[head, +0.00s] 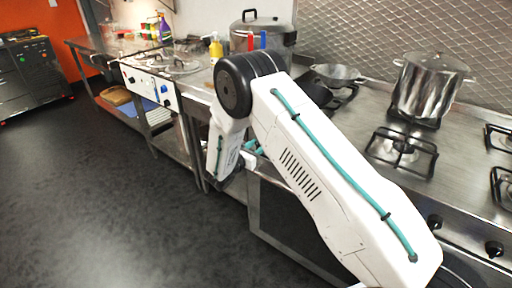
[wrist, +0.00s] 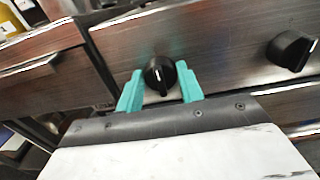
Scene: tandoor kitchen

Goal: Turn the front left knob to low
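A black round knob (wrist: 159,74) with a white pointer line sits on the steel stove front in the wrist view, the leftmost knob showing on this panel. Its pointer line is close to upright in the picture. My gripper (wrist: 160,88) has its two teal fingers apart, one on either side of this knob. I cannot tell whether the fingers touch it. In the head view my arm hides this knob, and only a bit of my gripper's teal (head: 252,147) shows at the stove front.
Another black knob (wrist: 291,50) is to the right. More knobs (head: 434,222) show in the head view. On the stove stand a large steel pot (head: 430,85), a pan (head: 338,74) and burner grates (head: 402,150). The dark floor (head: 110,190) at left is clear.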

